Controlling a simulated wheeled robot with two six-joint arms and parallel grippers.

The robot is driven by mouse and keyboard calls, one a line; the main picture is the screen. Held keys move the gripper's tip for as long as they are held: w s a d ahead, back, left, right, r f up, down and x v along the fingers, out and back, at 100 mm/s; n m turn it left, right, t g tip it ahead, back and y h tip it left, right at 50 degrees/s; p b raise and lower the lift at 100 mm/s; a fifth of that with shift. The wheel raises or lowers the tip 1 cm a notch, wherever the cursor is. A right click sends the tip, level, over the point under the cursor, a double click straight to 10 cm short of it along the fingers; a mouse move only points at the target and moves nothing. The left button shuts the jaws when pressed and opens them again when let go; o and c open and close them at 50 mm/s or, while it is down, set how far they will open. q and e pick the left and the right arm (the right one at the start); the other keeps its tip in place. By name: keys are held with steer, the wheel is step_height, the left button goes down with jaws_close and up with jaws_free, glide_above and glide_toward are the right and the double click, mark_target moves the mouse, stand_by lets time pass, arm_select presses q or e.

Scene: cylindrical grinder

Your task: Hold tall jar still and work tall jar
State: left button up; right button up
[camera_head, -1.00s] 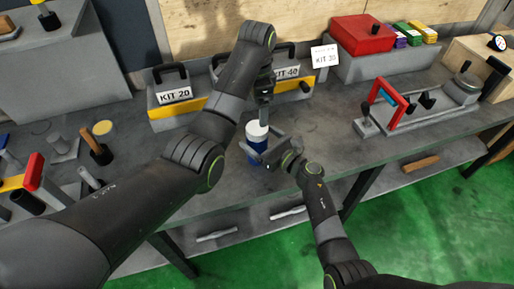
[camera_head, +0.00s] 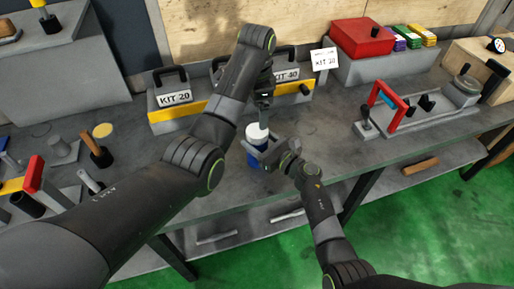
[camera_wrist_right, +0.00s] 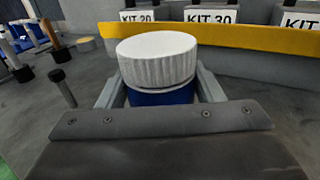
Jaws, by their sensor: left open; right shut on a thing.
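The tall jar has a blue body (camera_head: 253,160) and a ribbed white lid (camera_head: 255,131). It stands near the front edge of the workbench, and the lid is on it. My right gripper (camera_head: 263,154) is shut on the blue body just below the lid. In the right wrist view the white lid (camera_wrist_right: 157,58) rises above the fingers, with a strip of blue body (camera_wrist_right: 162,97) between them. My left gripper (camera_head: 264,120) is open, pointing down close to the lid. No left finger shows on the lid in the right wrist view.
Behind the jar stand grey boxes with a yellow band (camera_head: 178,117) and kit labels. A fixture with a red frame (camera_head: 390,105) is on the right. The bench between the jar and the red-framed fixture is clear.

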mark_target(257, 130)
jaws_close()
arm_select(q)
steer(key=m, duration=0.6)
steer(key=shift+m, duration=0.3)
steer(key=m, duration=0.6)
steer(key=shift+m, duration=0.3)
steer(key=shift+f, duration=4)
